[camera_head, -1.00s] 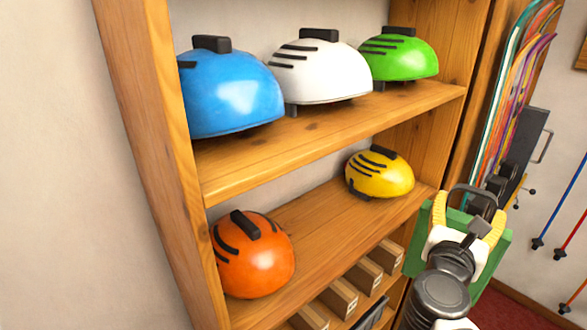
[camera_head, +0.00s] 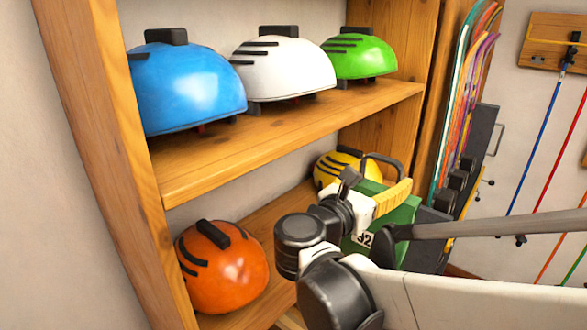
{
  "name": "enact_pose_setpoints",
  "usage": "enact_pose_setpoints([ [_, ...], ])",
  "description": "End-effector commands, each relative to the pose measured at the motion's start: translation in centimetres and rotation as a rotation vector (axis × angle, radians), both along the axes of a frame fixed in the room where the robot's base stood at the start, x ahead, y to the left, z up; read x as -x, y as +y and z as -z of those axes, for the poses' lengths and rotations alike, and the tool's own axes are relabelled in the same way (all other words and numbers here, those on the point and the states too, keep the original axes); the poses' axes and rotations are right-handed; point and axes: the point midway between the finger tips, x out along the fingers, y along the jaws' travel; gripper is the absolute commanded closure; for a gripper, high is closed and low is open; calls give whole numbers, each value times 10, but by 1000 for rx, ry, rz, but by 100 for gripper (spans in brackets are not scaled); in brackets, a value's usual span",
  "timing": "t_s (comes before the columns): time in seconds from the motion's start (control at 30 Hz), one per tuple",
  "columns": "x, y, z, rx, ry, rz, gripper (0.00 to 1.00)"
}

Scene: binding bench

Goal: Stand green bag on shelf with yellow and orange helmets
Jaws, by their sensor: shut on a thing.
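The green bag (camera_head: 402,222) is upright in front of the right part of the lower shelf (camera_head: 262,220), with a white "92" label on its side. My gripper (camera_head: 383,188) is shut on the bag near its top and handle. My arm hides much of the bag's lower part, so I cannot tell whether it touches the shelf. The orange helmet (camera_head: 228,270) sits at the left front of the lower shelf. The yellow helmet (camera_head: 326,170) sits at its back right, partly hidden by the bag and gripper.
Blue (camera_head: 190,88), white (camera_head: 290,70) and green (camera_head: 358,56) helmets fill the upper shelf (camera_head: 290,128) above. The case's right side panel (camera_head: 408,70) stands close by the bag. Shelf surface shows between the orange and yellow helmets. Skis and poles are on the right.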

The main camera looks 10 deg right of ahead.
Motion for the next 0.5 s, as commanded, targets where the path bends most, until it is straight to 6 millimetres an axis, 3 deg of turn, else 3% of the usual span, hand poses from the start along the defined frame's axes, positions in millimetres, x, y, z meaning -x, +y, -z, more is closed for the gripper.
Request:
enact_pose_setpoints([
  [0.3, -74, 54, 2, 1, -1, -2, 66],
  [0.5, -106, 77, 1, 1, -1, -1, 66],
])
